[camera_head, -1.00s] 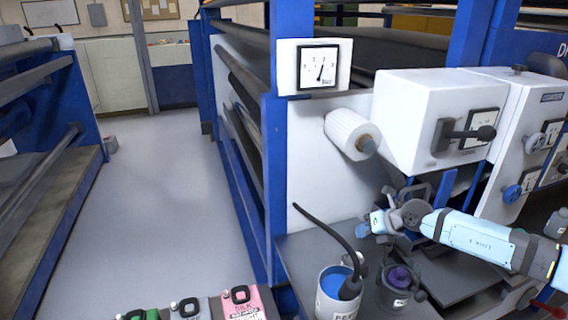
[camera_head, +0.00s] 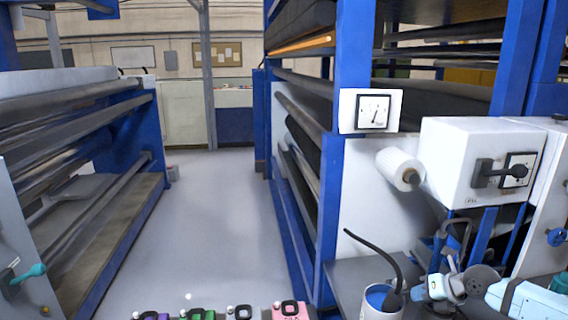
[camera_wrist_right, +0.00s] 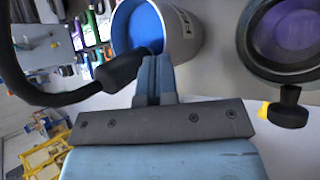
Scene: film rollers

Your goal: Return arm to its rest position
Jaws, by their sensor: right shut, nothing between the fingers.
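My right gripper (camera_head: 420,292) is in the lower right of the head view, at the end of my light blue arm. It is just right of a white can with blue contents (camera_head: 380,300), in front of the machine. In the right wrist view its two blue fingers (camera_wrist_right: 155,72) are together with nothing between them. The can (camera_wrist_right: 183,32) is just beyond the fingertips there, and a black curved handle or hose (camera_wrist_right: 110,75) passes close to their left. I cannot tell whether they touch. My left gripper is not in view.
A can with purple contents (camera_wrist_right: 292,38) is at the right of the wrist view. The machine's white box (camera_head: 470,160) and white roll (camera_head: 400,168) stand above my gripper. Several coloured containers (camera_head: 290,309) line the bottom edge. The aisle floor (camera_head: 215,220) is clear.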

